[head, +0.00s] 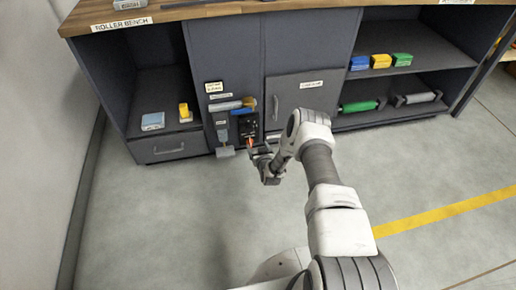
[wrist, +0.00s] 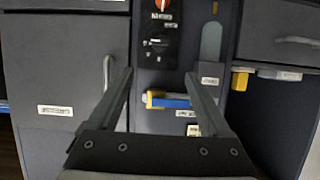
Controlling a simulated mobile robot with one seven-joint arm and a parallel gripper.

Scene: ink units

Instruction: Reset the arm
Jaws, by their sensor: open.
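My gripper (head: 260,151) is at the end of my arm, low in front of the bench's middle panel in the head view. In the wrist view my gripper (wrist: 159,75) has its two fingers wide apart, with nothing between them. Beyond them is a dark control panel (wrist: 157,45) with an orange-red knob (wrist: 161,4). In the head view the control panel (head: 249,124) is just beyond my gripper, and the knob (head: 250,141) shows near its fingertips. I cannot tell whether a finger touches the panel.
A yellow, grey and blue roller (head: 232,105) sits above the control panel. A closed cabinet door (head: 297,105) with an upright handle is to its right. Open shelves (head: 405,83) hold colored blocks and rollers. A drawer (head: 168,148) is at lower left. The floor (head: 180,220) in front is clear.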

